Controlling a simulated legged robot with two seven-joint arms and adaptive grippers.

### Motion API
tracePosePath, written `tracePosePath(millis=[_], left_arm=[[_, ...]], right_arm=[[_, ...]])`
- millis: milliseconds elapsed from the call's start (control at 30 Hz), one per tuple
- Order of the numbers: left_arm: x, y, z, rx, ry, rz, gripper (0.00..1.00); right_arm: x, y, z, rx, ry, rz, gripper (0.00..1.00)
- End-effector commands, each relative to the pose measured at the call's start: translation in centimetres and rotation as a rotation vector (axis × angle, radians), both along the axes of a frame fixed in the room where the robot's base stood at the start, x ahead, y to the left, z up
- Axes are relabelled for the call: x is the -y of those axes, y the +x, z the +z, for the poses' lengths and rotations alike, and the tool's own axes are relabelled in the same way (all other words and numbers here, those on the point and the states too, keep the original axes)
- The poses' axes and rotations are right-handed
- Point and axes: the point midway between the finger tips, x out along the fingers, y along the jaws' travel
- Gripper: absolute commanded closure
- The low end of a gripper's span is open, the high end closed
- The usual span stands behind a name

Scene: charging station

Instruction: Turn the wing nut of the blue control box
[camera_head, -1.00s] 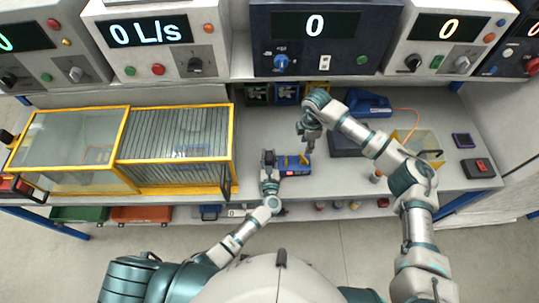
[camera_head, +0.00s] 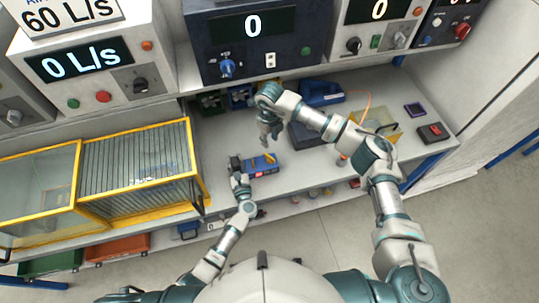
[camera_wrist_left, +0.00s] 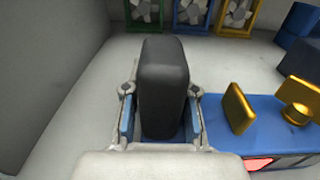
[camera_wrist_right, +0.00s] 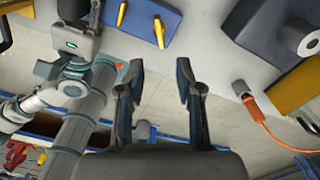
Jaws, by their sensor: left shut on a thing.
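The blue control box (camera_head: 262,165) lies on the grey workbench, with yellow parts on its top. In the left wrist view, a yellow wing nut (camera_wrist_left: 238,107) stands on the blue top, left of a second yellow knob (camera_wrist_left: 301,106). My left gripper (camera_head: 237,174) is shut on the dark block (camera_wrist_left: 164,75) at the box's left end, one finger on each side. My right gripper (camera_head: 269,137) is above and behind the box, pointing down. The right wrist view shows its fingers (camera_wrist_right: 159,75) apart and empty, with the box (camera_wrist_right: 145,12) beyond the tips.
A yellow-framed case (camera_head: 130,211) stands on the bench at left. Blue and dark devices (camera_head: 320,93) lie behind my right arm. An orange cable (camera_wrist_right: 280,128) runs to the right in the right wrist view. Instrument panels (camera_head: 252,45) line the back shelf.

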Motion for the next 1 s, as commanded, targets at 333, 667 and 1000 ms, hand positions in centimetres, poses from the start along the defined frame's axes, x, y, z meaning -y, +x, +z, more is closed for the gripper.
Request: tracePosePath(millis=[333,667,1000], left_arm=[[0.0,0.0,0.0,-0.001,0.000,0.000,1.00],[0.0,0.0,0.0,-0.001,0.000,0.000,1.00],[0.0,0.0,0.0,-0.001,0.000,0.000,1.00]], right_arm=[[0.0,-0.1,-2.4,-0.004,-0.001,0.125,0.65],[0.0,-0.1,-9.1,-0.004,0.000,0.121,0.65],[0.0,0.0,-11.9,-0.001,-0.001,0.121,0.65]])
